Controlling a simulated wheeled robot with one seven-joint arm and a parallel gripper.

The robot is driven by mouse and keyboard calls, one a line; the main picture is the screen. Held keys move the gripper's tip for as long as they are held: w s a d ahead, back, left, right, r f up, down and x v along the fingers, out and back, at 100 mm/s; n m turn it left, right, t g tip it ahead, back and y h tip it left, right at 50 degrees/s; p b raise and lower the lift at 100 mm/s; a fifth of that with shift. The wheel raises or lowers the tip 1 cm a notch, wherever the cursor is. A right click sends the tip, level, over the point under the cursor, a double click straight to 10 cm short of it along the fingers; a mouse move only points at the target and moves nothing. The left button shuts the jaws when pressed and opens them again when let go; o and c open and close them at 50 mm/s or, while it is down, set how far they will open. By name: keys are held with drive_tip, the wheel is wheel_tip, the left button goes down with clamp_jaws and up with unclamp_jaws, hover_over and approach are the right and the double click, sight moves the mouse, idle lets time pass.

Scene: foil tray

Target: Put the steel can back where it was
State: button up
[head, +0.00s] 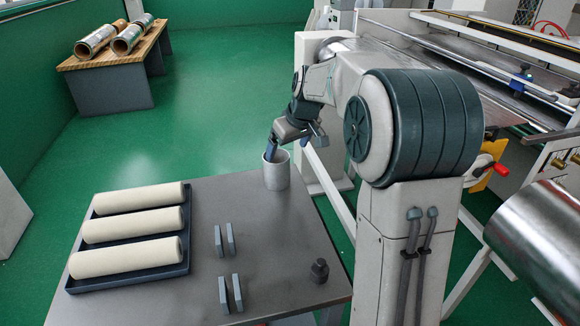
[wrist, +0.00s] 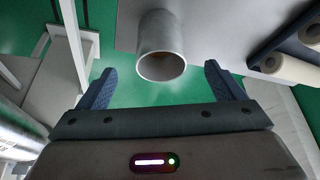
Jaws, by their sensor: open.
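The steel can (head: 277,174) stands upright on the grey table near its far right corner, open end up. My gripper (head: 284,147) is open at the can's rim, with one blue finger overlapping the rim in the head view. In the wrist view the can (wrist: 162,35) appears between the two spread fingers of my gripper (wrist: 160,70), its hollow mouth towards the camera. Gaps show on both sides, so neither finger looks closed on it. Whether the fingertips reach past the rim is hard to tell.
A dark tray (head: 187,245) with three cream rolls lies on the table's left. Several thin grey blocks (head: 231,239) stand mid-table, and a small dark weight (head: 319,270) near the right edge. Bare table (head: 228,200) lies left of the can. A machine (head: 440,60) stands beyond my arm.

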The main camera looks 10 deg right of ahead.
drive_tip(key=s+a+f+m+g+h, duration=0.1)
drive_tip(key=s+f+m, duration=0.1)
drive_tip(key=s, duration=1.3)
drive_tip(key=s+a+f+m+g, duration=0.1)
drive_tip(key=s+f+m, duration=0.1)
drive_tip(key=s, duration=1.4)
drive_tip(key=shift+s+a+f+h, duration=0.15)
drive_tip(key=shift+s+f+h, duration=0.05)
drive_tip(key=shift+h, duration=0.2)
wheel_tip(320, 180, up, 4)
drive_tip(key=p, duration=0.3)
drive_tip(key=shift+m, duration=0.3)
